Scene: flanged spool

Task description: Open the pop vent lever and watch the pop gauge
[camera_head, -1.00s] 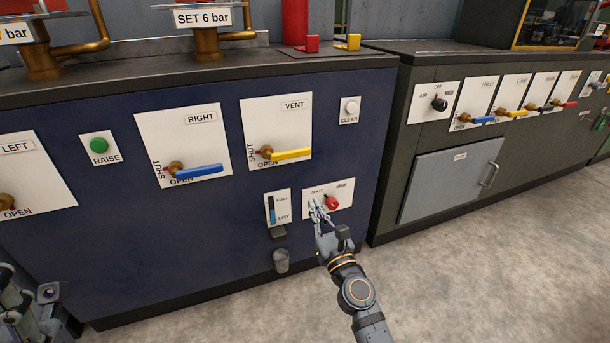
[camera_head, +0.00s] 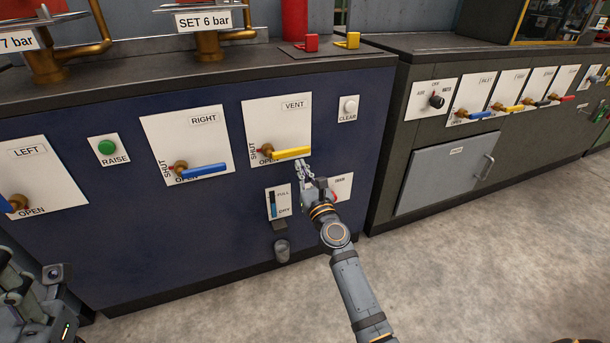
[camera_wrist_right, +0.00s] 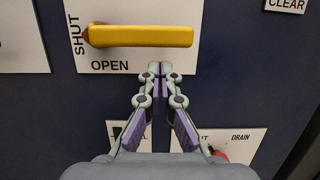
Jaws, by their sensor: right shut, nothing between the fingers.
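The yellow vent lever (camera_head: 292,153) sits on a white plate marked VENT, SHUT and OPEN on the blue cabinet front. Its handle points right from a brass pivot, roughly level, and fills the upper part of the right wrist view (camera_wrist_right: 140,36). My right gripper (camera_head: 304,166) is shut and empty just below the handle. In the right wrist view its fingertips (camera_wrist_right: 160,70) are together below the handle, near the word OPEN; contact cannot be told. My left gripper (camera_head: 18,295) is partly in view at the lower left, its jaws unclear. No gauge dial shows clearly.
A blue lever (camera_head: 203,171) on the RIGHT plate is to the left. A red knob plate (camera_head: 343,186) is partly hidden behind my right gripper. A level indicator (camera_head: 279,203) and small cup (camera_head: 281,250) are below. The CLEAR button (camera_head: 349,108) is right of the lever.

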